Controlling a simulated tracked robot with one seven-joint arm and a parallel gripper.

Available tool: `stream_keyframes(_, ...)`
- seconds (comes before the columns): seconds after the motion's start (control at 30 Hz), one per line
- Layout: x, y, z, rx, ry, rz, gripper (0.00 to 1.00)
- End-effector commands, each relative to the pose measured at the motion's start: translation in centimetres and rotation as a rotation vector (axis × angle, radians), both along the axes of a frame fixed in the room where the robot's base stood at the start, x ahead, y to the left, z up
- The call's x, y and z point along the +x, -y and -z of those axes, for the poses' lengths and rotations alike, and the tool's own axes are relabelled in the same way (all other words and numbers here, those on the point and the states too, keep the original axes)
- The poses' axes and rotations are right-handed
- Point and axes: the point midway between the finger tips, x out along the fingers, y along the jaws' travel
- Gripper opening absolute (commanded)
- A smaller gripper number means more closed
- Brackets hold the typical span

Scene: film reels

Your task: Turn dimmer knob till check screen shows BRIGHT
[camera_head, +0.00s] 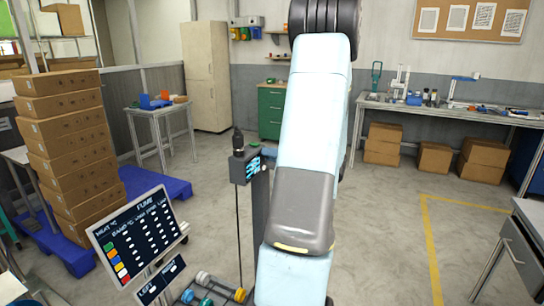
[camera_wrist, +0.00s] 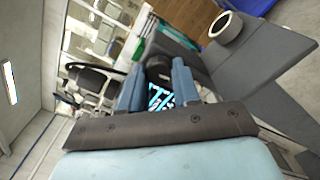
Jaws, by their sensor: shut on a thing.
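A dark box with a small lit screen (camera_head: 254,166) showing cyan marks stands left of my arm in the head view; I cannot read a word on it. Cyan marks on a dark face (camera_wrist: 160,97) also show between my fingers in the wrist view. My gripper (camera_wrist: 157,84) has its two blue fingers on either side of a dark piece, which looks like the dimmer knob (camera_wrist: 159,67). It is shut on this piece, but the knob's turn angle cannot be told.
A tilted board (camera_head: 137,236) with coloured squares stands at front left, near coloured rollers (camera_head: 213,288). Stacked cartons (camera_head: 68,150) rest on a blue pallet (camera_head: 165,185). A workbench (camera_head: 430,110) lines the back right. Floor (camera_head: 385,225) right of my arm is clear.

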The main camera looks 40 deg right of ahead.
Motion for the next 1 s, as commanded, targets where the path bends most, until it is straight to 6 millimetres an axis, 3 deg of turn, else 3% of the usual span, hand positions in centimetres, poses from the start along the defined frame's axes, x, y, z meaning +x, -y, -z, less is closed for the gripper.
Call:
stream_keyframes(0.5, -0.04, 0.41, -0.09, 0.016, -0.007, 0.01, 0.01)
stream_keyframes(0.53, -0.04, 0.42, -0.08, 0.016, -0.007, 0.01, 0.33)
stream_keyframes(0.77, -0.03, 0.24, -0.04, 0.017, -0.007, 0.006, 0.55)
stream_keyframes(1.0, -0.04, 0.14, -0.02, 0.018, -0.007, 0.004, 0.57)
